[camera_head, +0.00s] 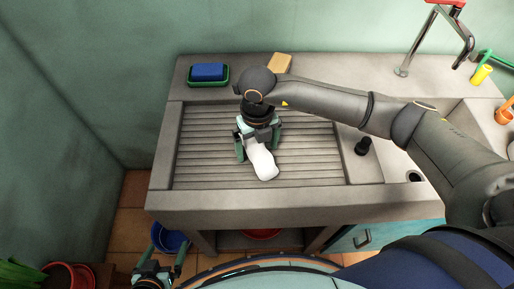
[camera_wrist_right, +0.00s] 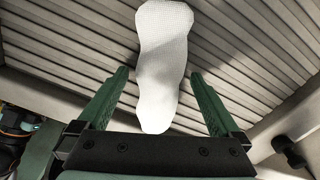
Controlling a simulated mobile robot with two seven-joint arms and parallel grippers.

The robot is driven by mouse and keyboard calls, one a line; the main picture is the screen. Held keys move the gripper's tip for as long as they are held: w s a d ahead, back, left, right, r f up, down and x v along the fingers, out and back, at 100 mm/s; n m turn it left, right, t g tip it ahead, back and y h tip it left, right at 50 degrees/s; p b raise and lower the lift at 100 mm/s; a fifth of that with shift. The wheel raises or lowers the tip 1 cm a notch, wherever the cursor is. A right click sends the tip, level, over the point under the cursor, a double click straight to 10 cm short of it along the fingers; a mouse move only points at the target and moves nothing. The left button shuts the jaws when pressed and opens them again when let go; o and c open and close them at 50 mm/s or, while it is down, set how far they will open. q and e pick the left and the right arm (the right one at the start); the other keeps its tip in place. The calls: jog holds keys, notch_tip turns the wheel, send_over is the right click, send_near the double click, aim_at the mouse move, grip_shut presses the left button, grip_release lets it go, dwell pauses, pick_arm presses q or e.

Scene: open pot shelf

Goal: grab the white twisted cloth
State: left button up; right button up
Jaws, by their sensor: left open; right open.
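The white twisted cloth (camera_head: 263,163) lies on the ribbed drainboard of the sink counter in the head view. In the right wrist view the cloth (camera_wrist_right: 162,62) runs lengthwise, with its near end between the two green fingers. My right gripper (camera_head: 257,156) is over the drainboard at the cloth, open, with one finger on each side. In the right wrist view a gap shows between each finger of the right gripper (camera_wrist_right: 160,95) and the cloth. My left gripper (camera_head: 160,262) is low at the bottom left, in front of the counter, open and apart from the cloth.
A blue sponge (camera_head: 208,72) sits in a green tray (camera_head: 222,84) at the back left. A tan sponge (camera_head: 280,62) is behind my right wrist. A black stopper (camera_head: 363,146) stands right of the drainboard (camera_head: 310,165). A blue bucket (camera_head: 168,238) is below.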

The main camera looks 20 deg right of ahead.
grip_shut()
dwell(0.7)
jog(key=shift+r, duration=0.1)
